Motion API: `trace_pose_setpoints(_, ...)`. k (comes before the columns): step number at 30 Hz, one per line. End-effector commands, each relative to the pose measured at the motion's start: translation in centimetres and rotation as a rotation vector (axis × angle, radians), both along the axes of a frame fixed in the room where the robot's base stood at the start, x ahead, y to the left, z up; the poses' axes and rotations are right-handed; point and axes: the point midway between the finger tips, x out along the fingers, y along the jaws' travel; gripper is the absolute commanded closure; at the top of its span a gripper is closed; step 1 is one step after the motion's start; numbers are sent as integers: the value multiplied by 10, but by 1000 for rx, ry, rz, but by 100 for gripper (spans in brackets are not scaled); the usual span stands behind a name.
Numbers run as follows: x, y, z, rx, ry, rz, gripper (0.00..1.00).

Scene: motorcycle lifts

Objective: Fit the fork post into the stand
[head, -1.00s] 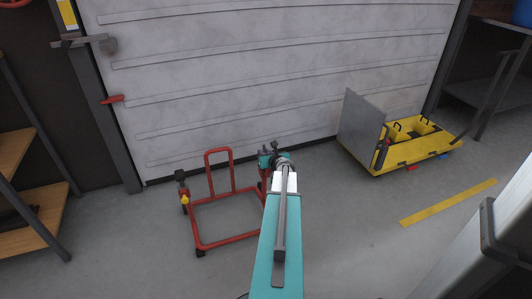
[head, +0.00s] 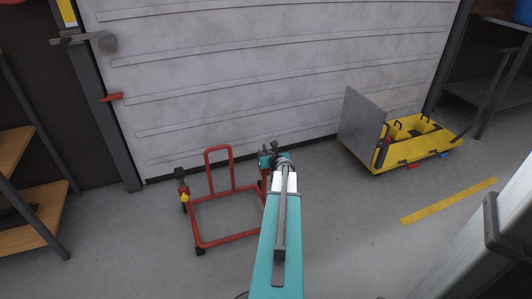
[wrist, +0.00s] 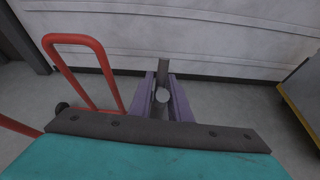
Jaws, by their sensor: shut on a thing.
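The red tubular stand (head: 228,241) is on the floor in the middle of the head view, with a tall hoop at its back. Its hoop also shows at the left of the wrist view (wrist: 76,40). My gripper (wrist: 162,97) has two purple fingers shut on a grey cylindrical fork post (wrist: 163,68), which rises between them. In the head view my gripper is at the stand's right side, partly behind my teal arm. The post's lower end and the stand's socket are hidden, so I cannot tell whether they touch.
A yellow wheeled cart (head: 415,150) with a grey upright panel stands at the right. A ribbed shutter door (head: 260,70) closes off the back. Wooden shelves (head: 30,210) are at the left. Floor is clear between the stand and the yellow floor stripe (head: 448,201).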

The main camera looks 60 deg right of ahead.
Motion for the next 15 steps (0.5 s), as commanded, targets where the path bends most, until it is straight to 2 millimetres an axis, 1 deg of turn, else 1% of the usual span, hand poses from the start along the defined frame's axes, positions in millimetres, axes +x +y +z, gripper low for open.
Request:
trace_pose_setpoints(9,0,0,0,0,0,0,100)
trace_pose_setpoints(10,0,0,0,0,0,0,80)
trace_pose_setpoints(13,0,0,0,0,0,0,63)
trace_pose_setpoints(15,0,0,0,0,0,0,61)
